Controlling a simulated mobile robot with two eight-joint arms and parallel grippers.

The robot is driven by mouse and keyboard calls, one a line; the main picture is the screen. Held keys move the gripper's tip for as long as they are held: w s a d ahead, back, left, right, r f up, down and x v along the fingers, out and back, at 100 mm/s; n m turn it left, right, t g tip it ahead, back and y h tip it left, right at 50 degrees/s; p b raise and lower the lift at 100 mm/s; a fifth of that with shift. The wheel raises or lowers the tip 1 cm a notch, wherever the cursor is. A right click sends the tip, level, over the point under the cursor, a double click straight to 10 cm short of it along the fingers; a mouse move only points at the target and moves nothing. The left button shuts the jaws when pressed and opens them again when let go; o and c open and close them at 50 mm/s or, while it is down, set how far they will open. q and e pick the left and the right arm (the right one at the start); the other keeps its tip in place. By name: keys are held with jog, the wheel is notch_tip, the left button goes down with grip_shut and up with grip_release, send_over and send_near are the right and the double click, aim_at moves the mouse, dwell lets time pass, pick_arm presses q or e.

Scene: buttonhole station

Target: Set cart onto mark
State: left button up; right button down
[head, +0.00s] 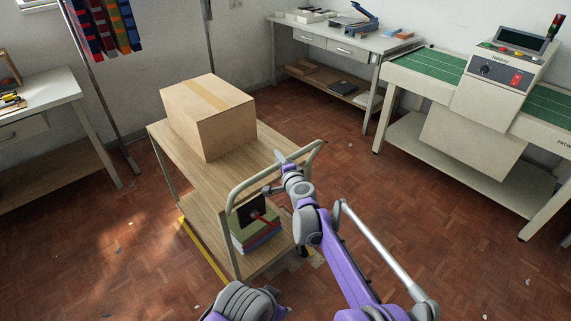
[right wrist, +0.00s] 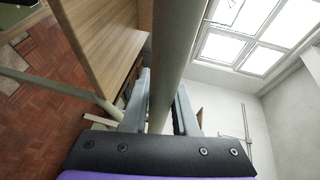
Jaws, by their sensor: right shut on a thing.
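The cart (head: 225,182) has wooden decks, pale metal posts and a tubular handle (head: 252,177) at its near end. It stands on the parquet floor, with a cardboard box (head: 205,115) on its top deck. A yellow strip of the mark (head: 199,246) shows on the floor along the cart's left side. A little yellow also shows at its near right; the rest is hidden. My right gripper (head: 281,160) is at the handle's crossbar. In the right wrist view its fingers (right wrist: 160,105) are either side of the handle tube (right wrist: 168,55), shut on it. My left gripper is out of view.
Books (head: 258,238) lie on the cart's lower deck. A desk (head: 45,105) and a garment rack (head: 92,70) stand left, a worktable (head: 345,45) at the back, and a machine bench (head: 425,165) right. Floor is clear between cart and right bench; small scraps lie about.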

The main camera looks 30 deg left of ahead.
jog(key=shift+a+r, duration=0.1)
jog(key=shift+a, duration=0.15)
jog(key=c, duration=1.1)
grip_release()
jog(key=shift+a, duration=0.1)
jog(key=o, duration=0.4)
jog(key=shift+w+a, duration=0.1)
jog(key=shift+w, duration=0.05)
jog(key=v, duration=1.1)
